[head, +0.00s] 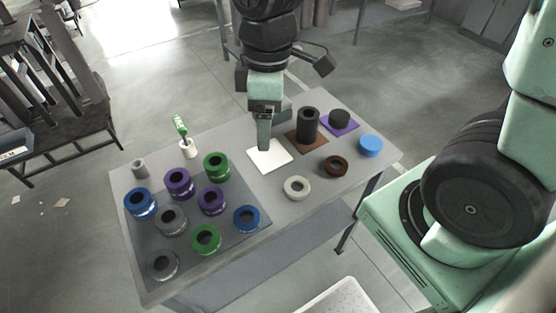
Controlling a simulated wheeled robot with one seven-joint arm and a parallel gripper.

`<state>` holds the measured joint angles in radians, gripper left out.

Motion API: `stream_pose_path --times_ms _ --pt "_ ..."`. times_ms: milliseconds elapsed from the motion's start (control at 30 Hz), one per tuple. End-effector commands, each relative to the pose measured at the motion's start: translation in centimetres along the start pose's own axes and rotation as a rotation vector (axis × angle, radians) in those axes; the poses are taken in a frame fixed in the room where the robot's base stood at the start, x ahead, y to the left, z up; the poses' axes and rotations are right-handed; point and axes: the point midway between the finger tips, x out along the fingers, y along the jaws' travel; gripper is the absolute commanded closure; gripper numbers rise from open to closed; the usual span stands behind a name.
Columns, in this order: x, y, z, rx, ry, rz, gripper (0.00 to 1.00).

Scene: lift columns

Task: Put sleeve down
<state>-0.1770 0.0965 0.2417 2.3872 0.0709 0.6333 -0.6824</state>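My gripper (264,146) points down at the white square mat (272,158) on the grey table. Its fingers are seen nearly edge-on, so I cannot tell whether they are apart or whether something thin is between them. No sleeve shows clearly in the gripper. A tall dark hollow cylinder (308,126), sleeve-like, stands upright on a brown mat (293,135) just right of the gripper, apart from it. A shorter dark cylinder (340,118) sits on a purple mat (353,126) further right. A small grey hollow cylinder (139,169) stands at the table's left end.
A dark panel (234,209) on the left holds several blue, purple, green and grey rings. A white ring (297,188), a brown ring (335,167) and a blue round piece (371,146) lie on the right. A green item (181,127) stands in a white holder (189,149).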

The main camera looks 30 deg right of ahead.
Motion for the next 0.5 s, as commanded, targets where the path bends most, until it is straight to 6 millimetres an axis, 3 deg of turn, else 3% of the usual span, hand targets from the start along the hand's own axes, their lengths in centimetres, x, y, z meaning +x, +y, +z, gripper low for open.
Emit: stream_pose_path --times_ms 33,200,333,500 --pt "-0.4 -3.0 -0.1 0.053 0.0 0.001 0.26" --pt "-0.9 -9.6 0.9 0.252 -0.008 0.005 0.26" --pt "-1.0 -11.8 1.7 0.339 -0.013 0.011 0.26" --pt "-0.9 -12.4 2.0 0.371 -0.015 0.012 0.26"
